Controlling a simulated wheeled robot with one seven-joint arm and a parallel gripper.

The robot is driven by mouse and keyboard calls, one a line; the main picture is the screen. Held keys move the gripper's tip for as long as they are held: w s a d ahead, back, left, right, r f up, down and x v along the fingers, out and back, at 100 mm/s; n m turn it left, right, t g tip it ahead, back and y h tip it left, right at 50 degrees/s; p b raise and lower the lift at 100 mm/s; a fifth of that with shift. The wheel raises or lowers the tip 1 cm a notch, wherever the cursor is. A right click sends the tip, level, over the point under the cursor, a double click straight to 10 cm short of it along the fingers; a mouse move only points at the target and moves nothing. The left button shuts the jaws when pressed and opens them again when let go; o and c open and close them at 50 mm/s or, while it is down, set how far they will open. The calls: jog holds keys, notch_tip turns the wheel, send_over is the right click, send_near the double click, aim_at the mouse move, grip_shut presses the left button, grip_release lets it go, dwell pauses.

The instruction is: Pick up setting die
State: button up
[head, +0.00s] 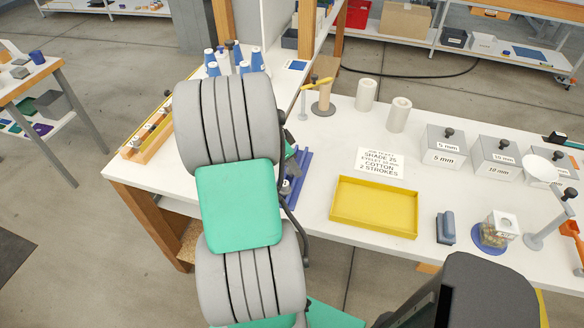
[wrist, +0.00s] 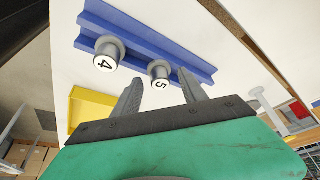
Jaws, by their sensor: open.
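Two grey cylindrical dies with white numbered ends sit in a blue rack (wrist: 150,48) in the wrist view. One is the die marked 4 (wrist: 106,54), the other the die marked 5 (wrist: 160,72). My gripper (wrist: 161,77) is open. Its two fingers point at the rack, with the 5 die showing between their tips; I cannot tell whether they touch it. The 4 die is outside the fingers, to the left. In the head view my arm hides the gripper and most of the rack (head: 303,172).
Grey boxes, including a 5 mm box (head: 443,150), stand farther right. Blue-topped bottles (head: 246,67) and a wooden rack (head: 147,140) are on the left.

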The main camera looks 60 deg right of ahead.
jog(key=shift+c, duration=0.3)
grip_shut()
dwell(0.3)
